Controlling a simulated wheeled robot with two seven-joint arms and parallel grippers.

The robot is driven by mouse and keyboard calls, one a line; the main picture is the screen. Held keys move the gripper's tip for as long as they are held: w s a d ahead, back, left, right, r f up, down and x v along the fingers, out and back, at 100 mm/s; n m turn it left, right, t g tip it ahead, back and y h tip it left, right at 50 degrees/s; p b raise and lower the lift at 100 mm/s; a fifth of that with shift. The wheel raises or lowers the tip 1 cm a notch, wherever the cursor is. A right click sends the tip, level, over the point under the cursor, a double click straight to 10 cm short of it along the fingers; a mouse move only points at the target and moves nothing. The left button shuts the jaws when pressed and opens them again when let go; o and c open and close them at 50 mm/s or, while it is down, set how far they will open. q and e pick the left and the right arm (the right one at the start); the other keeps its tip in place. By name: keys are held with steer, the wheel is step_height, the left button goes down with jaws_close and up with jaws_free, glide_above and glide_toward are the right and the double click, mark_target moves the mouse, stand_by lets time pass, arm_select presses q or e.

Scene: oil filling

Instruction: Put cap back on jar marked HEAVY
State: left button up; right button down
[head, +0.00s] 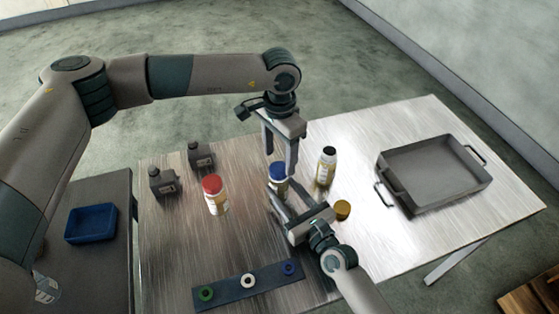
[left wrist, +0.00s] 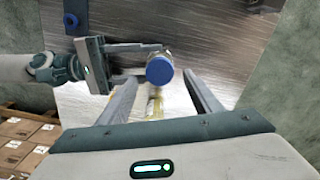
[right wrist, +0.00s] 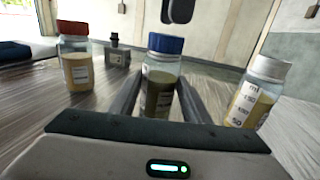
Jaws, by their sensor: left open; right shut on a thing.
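A jar (right wrist: 163,85) with dark contents stands between my right gripper's fingers, with a blue cap (right wrist: 165,43) on its top. No HEAVY mark is readable. In the head view the blue cap (head: 277,169) is just below my left gripper (head: 280,165). My right gripper (head: 276,198) is shut on the jar from the front. In the left wrist view the blue cap (left wrist: 160,70) lies ahead, near the line between the open fingers of my left gripper (left wrist: 157,85). My left fingers partly hide the jar in the head view.
A red-capped jar (head: 215,197) stands to the left and a white-capped jar (right wrist: 256,92) to the right. A gold round item (head: 341,210), dark bottles (head: 162,181), a strip with coloured rings (head: 248,282) and a grey tray (head: 433,172) are on the table. A blue bin (head: 91,223) is at left.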

arm_select(q)
step_height(320, 180, up, 9)
stand_by(0.3)
arm_select(e)
steer(key=c, duration=0.9)
jaws_free()
arm_select(q)
steer(key=shift+f, duration=0.1)
arm_select(e)
steer(key=shift+s, duration=0.1)
arm_select(q)
step_height(320, 180, down, 4)
steer(key=b, duration=0.4)
arm_select(e)
steer(key=v, duration=1.6)
steer(key=shift+s+d+f, duration=0.1)
steer(key=shift+s+d, duration=0.05)
steer(key=shift+s, duration=0.1)
steer(key=shift+s+d, duration=0.2)
steer(key=shift+s, duration=0.1)
